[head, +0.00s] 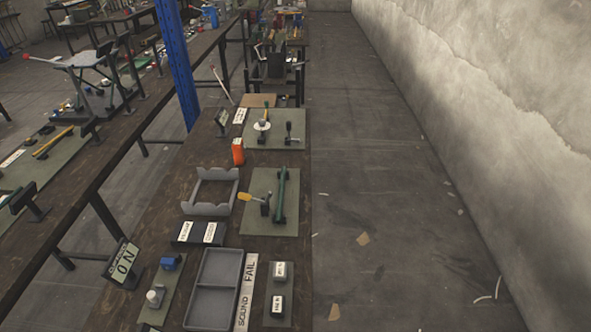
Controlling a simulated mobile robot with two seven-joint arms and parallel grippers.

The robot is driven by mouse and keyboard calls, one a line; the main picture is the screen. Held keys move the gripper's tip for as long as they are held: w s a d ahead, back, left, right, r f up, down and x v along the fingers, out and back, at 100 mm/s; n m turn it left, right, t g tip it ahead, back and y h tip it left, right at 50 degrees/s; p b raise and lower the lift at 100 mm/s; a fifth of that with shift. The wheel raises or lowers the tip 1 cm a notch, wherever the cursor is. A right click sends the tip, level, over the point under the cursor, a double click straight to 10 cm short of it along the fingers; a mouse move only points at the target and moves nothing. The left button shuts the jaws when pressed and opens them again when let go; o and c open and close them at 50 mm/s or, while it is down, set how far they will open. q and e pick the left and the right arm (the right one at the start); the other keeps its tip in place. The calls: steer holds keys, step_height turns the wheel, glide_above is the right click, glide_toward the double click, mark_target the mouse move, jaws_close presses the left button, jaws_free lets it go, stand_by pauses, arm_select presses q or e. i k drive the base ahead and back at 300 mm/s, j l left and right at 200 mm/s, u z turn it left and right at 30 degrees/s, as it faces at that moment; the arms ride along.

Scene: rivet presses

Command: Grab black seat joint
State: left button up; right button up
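Neither of my grippers shows in the head view. I cannot tell for certain which part is the black seat joint. Small dark parts stand on the bench: a black block (265,207) beside a yellow-handled tool (245,197) on a green mat (256,224), and a black upright piece (288,130) on a farther green mat (298,142). A long dark green bar (280,195) lies on the nearer mat. All are small in the picture, so their detail is unclear.
A grey two-part tray (197,305), a grey notched holder (195,209), an orange object (238,151) and an ON display (123,263) are on the bench (160,215). A blue post (178,60) rises behind. The floor (385,200) to the right is mostly clear, up to the concrete wall (480,110).

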mark_target(278, 303)
steer(key=i+l, duration=0.1)
steer(key=i, duration=2.1)
steer(key=i+u, duration=0.1)
steer(key=u, duration=0.35)
steer(key=i+u, duration=0.15)
steer(key=u, duration=0.3)
steer(key=i+u, duration=0.1)
steer(key=u, duration=0.3)
steer(key=l+u, duration=0.15)
steer(key=u, duration=0.3)
steer(key=i+l+u, duration=0.15)
steer(key=u, duration=4.1)
